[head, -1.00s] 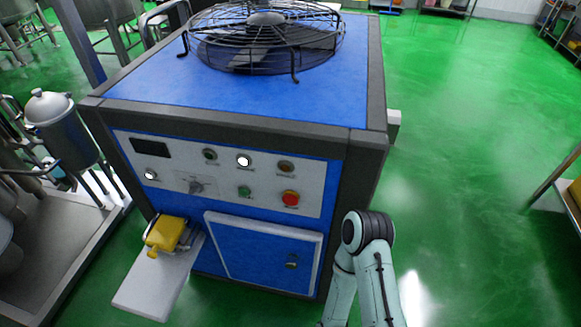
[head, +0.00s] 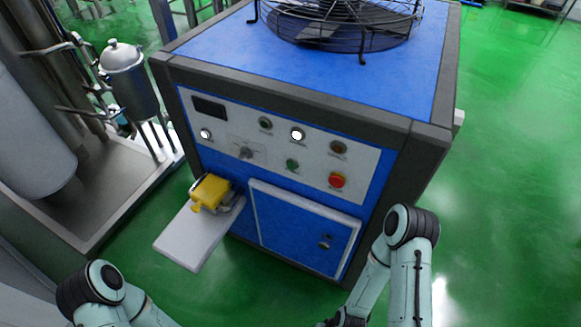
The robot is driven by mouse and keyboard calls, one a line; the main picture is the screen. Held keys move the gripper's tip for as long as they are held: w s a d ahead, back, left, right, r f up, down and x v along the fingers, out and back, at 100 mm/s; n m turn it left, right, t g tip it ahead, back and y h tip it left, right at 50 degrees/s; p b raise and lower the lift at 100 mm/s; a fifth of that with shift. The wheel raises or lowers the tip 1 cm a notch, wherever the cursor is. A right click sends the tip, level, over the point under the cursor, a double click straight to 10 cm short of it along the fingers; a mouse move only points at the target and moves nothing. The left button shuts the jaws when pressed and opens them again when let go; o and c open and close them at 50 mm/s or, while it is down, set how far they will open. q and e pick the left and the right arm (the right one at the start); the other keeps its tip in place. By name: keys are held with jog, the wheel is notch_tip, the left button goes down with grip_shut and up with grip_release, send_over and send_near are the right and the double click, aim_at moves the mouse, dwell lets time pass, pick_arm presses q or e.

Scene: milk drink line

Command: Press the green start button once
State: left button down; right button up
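The green start button (head: 292,165) is a small round button on the white control panel (head: 230,158) of the blue machine, in the lower row. Nothing covers the green button. My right arm is bent at the lower right, and the dark end of it, which seems to be my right gripper (head: 341,320), is cut by the bottom edge, below and apart from the panel. My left arm shows at the lower left; its gripper is out of view.
The blue machine (head: 290,50) has a caged fan (head: 345,20) on top. A yellow device (head: 210,192) sits on a pale shelf (head: 185,245) jutting out at its left front. Steel tanks (head: 28,140) stand at the left. Green floor (head: 510,180) is clear at the right.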

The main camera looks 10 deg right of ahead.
grip_shut()
dwell(1.5)
